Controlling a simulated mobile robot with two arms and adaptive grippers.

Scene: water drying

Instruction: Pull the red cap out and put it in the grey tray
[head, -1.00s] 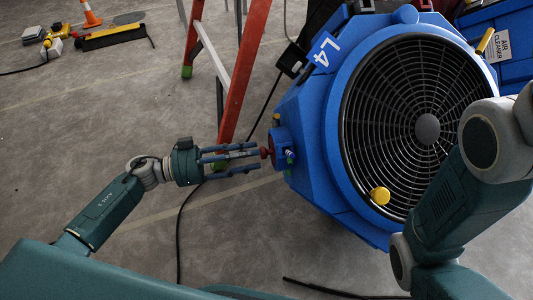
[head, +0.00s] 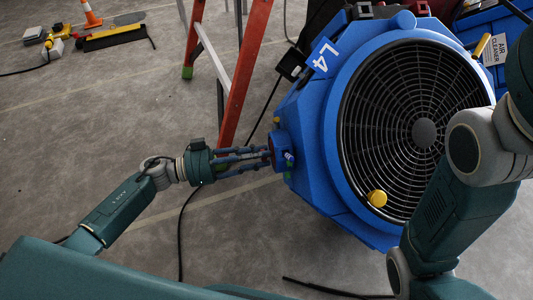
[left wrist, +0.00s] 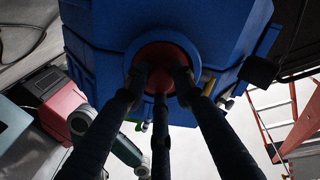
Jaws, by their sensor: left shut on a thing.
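The red cap (left wrist: 160,53) sits inside a round blue collar on the side of the blue L4 fan unit (head: 310,160). In the head view only a little dark red shows in the collar, behind the fingertips. My left gripper (head: 267,153) reaches the collar from the left. In the left wrist view its fingers (left wrist: 160,78) are closed around the middle of the red cap. My right arm crosses the right side of the head view, but its gripper is outside the picture. I cannot make out the grey tray in either view.
A red and grey ladder (head: 240,75) stands behind my left gripper. A black cable (head: 180,240) runs over the floor. A blue air cleaner box (head: 505,70) is at the upper right. The floor at left is mostly clear.

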